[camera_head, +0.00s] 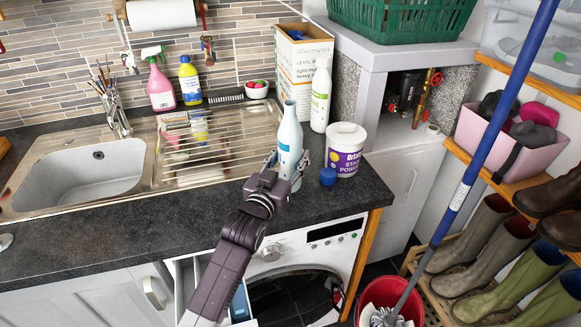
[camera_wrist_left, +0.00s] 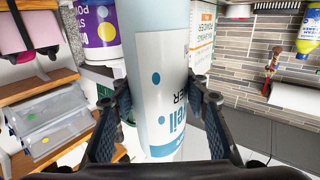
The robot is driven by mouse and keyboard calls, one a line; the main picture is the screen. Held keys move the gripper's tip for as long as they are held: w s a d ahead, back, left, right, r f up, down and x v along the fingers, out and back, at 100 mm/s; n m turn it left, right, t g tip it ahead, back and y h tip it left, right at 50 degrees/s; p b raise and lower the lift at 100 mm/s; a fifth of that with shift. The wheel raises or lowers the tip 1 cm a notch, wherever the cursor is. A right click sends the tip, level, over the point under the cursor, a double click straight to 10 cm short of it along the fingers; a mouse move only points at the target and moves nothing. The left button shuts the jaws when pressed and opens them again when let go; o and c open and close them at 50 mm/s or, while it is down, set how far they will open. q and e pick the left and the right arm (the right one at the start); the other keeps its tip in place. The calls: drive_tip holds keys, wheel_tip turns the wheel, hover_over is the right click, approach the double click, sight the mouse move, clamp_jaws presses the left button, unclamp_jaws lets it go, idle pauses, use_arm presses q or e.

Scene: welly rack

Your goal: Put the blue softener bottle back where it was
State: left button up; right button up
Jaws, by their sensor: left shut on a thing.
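The pale blue softener bottle (camera_head: 289,135) stands upright near the front edge of the dark worktop, above the washing machine, in the head view. Its top looks uncapped. My left gripper (camera_head: 287,168) is shut on its lower body, with a finger on either side. In the left wrist view the bottle (camera_wrist_left: 160,85) fills the space between the fingers of my left gripper (camera_wrist_left: 158,105). I cannot tell whether its base touches the worktop. A blue cap (camera_head: 328,177) lies on the worktop to its right. My right gripper is not in view.
A white stain powder tub (camera_head: 345,150), a white bottle (camera_head: 320,98) and a powder box (camera_head: 303,62) stand close right and behind. The steel drainer (camera_head: 205,145) is left. Below, the washing machine's drawer (camera_head: 212,285) is pulled open. Worktop left of my arm is clear.

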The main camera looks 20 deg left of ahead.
use_arm(q)
drive_tip(key=shift+f, duration=1.75)
drive_tip(key=o, duration=1.5)
drive_tip(key=shift+f, duration=0.2)
drive_tip(key=shift+c, duration=0.2)
drive_tip(key=shift+r, duration=0.2)
drive_tip(key=s, duration=0.4)
drive_tip(key=s+b, duration=0.1)
drive_tip(key=s, duration=0.7)
drive_tip(key=shift+a+b, duration=0.3)
drive_tip(key=shift+a, duration=0.05)
drive_tip(key=shift+f, duration=0.1)
